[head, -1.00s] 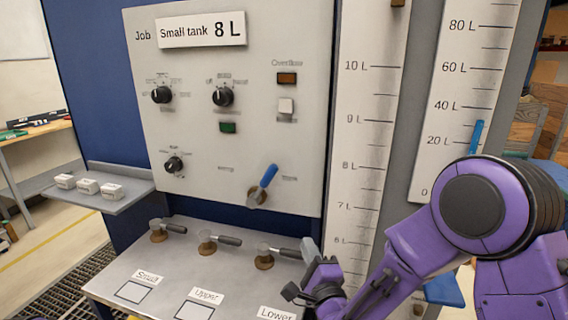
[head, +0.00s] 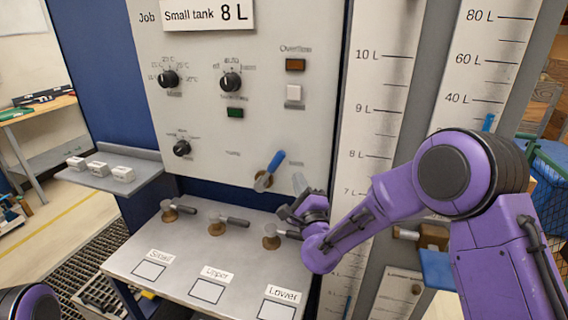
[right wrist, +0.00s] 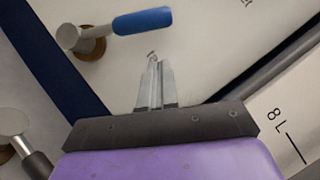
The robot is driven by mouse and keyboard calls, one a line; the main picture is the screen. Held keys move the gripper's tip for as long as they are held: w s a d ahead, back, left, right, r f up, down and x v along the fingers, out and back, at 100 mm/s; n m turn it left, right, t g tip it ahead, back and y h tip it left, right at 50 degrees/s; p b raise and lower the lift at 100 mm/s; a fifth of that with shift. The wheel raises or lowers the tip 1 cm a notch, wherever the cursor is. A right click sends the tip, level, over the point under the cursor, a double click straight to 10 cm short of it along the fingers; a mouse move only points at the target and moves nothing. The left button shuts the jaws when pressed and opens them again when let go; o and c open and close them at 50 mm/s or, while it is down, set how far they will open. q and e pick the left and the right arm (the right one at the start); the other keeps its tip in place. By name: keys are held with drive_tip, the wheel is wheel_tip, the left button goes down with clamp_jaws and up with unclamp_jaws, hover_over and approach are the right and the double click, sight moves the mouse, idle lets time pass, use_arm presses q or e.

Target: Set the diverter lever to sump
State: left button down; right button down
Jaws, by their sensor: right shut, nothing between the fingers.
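The diverter lever is a blue-handled lever (head: 270,170) low on the grey panel. In the head view its handle points up and to the right from a brass pivot. The right wrist view shows its blue handle (right wrist: 143,21) above and left of the fingertips, clear of them. The small words beside the lever are too blurred to read. My right gripper (head: 300,186) is shut and empty, to the right of the lever and close to the panel; its closed fingers (right wrist: 153,62) show in the right wrist view. My left gripper is out of view.
Three grey-handled valves (head: 217,226) stand on the shelf below, over the labels Small, Upper and Lower. A white gauge board (head: 385,100) stands right of the panel. A side shelf (head: 140,178) holds small white blocks. The panel has knobs (head: 230,82) and buttons.

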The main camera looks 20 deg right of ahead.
sight(271, 170)
drive_tip(key=w+a+r+p, duration=0.2)
drive_tip(key=w, duration=0.1)
drive_tip(key=shift+w+a+r, duration=0.1)
drive_tip(key=shift+w+a, duration=0.1)
